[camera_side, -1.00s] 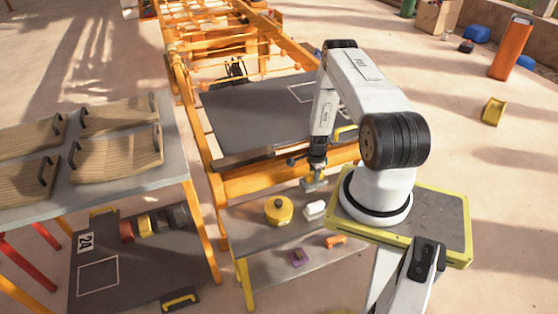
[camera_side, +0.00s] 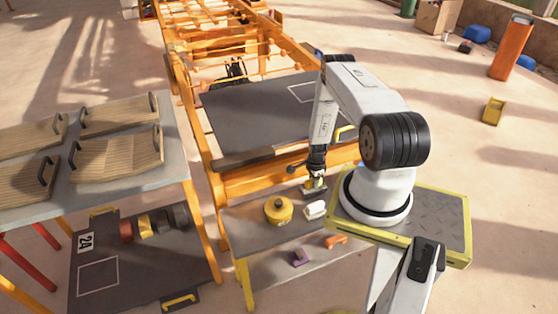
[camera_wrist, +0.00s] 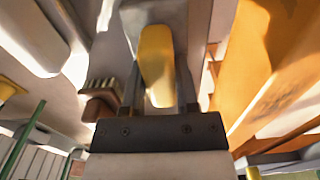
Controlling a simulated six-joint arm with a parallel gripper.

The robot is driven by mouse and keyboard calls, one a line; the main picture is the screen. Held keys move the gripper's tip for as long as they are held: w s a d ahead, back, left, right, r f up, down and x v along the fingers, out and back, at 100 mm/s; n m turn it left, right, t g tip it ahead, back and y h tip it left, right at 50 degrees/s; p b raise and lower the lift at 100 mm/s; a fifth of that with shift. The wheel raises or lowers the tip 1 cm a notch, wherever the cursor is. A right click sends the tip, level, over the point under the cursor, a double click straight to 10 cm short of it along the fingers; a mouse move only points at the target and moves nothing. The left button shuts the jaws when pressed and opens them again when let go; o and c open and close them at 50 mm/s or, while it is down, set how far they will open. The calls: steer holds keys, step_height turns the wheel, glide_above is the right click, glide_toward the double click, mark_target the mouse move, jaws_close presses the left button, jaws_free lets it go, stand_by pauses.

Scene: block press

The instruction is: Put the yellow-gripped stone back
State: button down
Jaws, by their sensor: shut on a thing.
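The stone (camera_side: 315,191) is a small grey piece with a yellow grip (camera_wrist: 157,62). My gripper (camera_side: 317,178) is shut on the yellow grip, which stands between the two fingers in the wrist view. The stone is at the back of the grey lower shelf, behind the white block. I cannot tell whether its underside touches the shelf. Much of the stone is hidden by my gripper in the side view.
The grey shelf (camera_side: 262,243) also bears a round yellow pot (camera_side: 278,209), a white block (camera_side: 314,210), an orange piece (camera_side: 336,240) and a purple piece (camera_side: 301,256). An orange beam (camera_side: 250,183) runs behind. A bench with wooden boards (camera_side: 118,155) stands left.

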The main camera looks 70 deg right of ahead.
steer(key=shift+f, duration=0.1)
steer(key=shift+c, duration=1.8)
jaws_free()
step_height(320, 180, up, 12)
steer(key=shift+r, duration=0.2)
